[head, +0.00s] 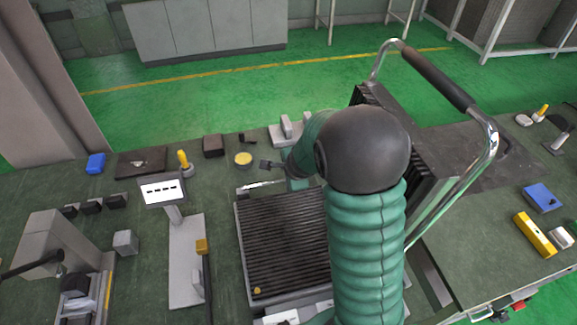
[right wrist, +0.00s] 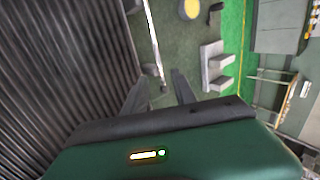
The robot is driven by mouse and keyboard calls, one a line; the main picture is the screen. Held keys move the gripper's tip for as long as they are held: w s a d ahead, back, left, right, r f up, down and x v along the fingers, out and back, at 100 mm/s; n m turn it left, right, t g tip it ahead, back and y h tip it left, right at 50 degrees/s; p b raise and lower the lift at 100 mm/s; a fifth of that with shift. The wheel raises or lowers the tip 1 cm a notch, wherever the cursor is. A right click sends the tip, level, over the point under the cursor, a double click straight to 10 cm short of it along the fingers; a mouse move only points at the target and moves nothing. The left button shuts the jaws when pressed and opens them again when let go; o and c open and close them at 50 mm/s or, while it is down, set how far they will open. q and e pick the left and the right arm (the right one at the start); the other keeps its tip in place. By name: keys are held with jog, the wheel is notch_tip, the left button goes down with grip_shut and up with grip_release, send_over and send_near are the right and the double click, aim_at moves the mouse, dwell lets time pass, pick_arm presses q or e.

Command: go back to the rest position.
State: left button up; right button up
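The heating element is a black ribbed plate (head: 283,245) lying flat on the green table, with a raised ribbed lid (head: 425,165) and a curved metal handle (head: 440,80) to its right. My right arm crosses in front and hides part of the plate and lid. My left gripper is not in view.
A small display on a stand (head: 162,190) is left of the plate. A yellow round disc (head: 243,159) and a grey bracket (head: 287,130) lie beyond the gripper. A yellow block (head: 535,235) and blue box (head: 543,197) lie at right. Green floor is clear behind the table.

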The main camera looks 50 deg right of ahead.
jog(key=shift+s+a+r, duration=0.2)
jog(key=shift+s+r, duration=0.1)
jog(key=shift+r, duration=0.2)
jog(key=s+a+n+y, duration=0.1)
jog(key=a+n, duration=0.3)
jog(key=a, duration=0.2)
jog(key=s+a+f+n+g+y, duration=0.1)
jog(key=a+n, duration=0.4)
jog(key=a, duration=0.1)
jog(key=s+a+n+y, duration=0.1)
jog(key=a+n, duration=0.4)
jog(key=a, duration=0.1)
jog(key=shift+s+f, duration=0.15)
jog(key=shift+s, duration=0.2)
jog(key=s+a+n, duration=0.2)
jog(key=n, duration=0.1)
jog(key=s+a+n+g, duration=0.1)
jog(key=s+a+n, duration=0.1)
jog(key=s+n, duration=0.1)
jog(key=s+a+n+g, duration=0.1)
jog(key=s+a+n, duration=0.1)
jog(key=n, duration=0.2)
jog(key=shift+s+a+f, duration=0.2)
jog(key=shift+a+f, duration=0.05)
jog(key=shift+f, duration=0.1)
jog(key=shift+w+d+f, duration=0.15)
jog(key=shift+w+d, duration=0.05)
jog(key=shift+d, duration=0.25)
